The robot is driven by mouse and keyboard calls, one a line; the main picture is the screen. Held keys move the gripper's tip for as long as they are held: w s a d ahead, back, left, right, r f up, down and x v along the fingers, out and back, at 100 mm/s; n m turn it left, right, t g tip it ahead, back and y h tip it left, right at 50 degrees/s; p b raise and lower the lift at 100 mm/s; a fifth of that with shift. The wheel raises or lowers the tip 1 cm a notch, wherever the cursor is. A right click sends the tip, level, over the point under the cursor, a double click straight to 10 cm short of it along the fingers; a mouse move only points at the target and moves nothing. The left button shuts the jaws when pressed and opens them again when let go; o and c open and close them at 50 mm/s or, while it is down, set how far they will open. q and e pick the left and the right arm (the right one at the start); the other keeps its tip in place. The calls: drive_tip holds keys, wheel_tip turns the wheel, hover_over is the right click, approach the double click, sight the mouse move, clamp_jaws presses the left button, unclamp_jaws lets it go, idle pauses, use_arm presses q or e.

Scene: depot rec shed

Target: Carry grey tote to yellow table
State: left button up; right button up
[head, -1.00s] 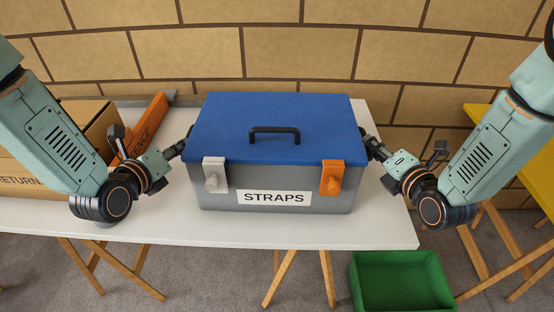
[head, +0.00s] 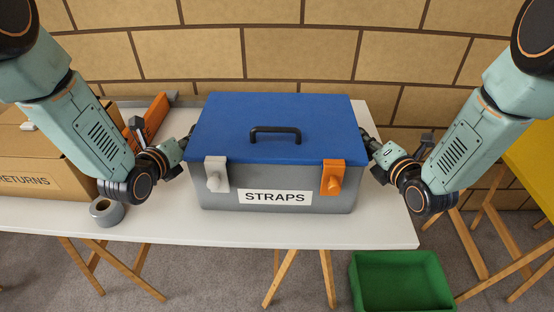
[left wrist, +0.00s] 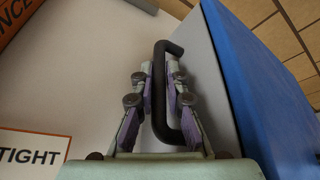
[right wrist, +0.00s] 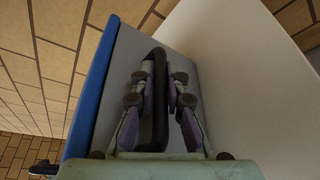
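The grey tote (head: 228,192), with a blue lid and a STRAPS label, stands upright on the white table (head: 300,232). Its front latches are one pale grey and one orange. My left gripper (head: 186,142) is at its left side; in the left wrist view the open fingers (left wrist: 160,72) straddle the black side handle (left wrist: 159,100), with narrow gaps. My right gripper (head: 368,138) is at its right side; in the right wrist view its open fingers (right wrist: 164,75) straddle the other side handle (right wrist: 159,100). The yellow table (head: 532,160) shows partly at the right edge.
A RETURNS cardboard box (head: 50,180), an orange piece (head: 157,112) and a grey tape roll (head: 106,212) are left of the tote. A green crate (head: 402,262) is on the floor at front right. A block wall stands behind.

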use_arm(q)
clamp_jaws()
use_arm(e)
clamp_jaws()
use_arm(q)
drive_tip(key=shift+f, duration=0.1)
use_arm(e)
drive_tip(key=shift+w+r, duration=0.1)
drive_tip(key=shift+r, duration=0.1)
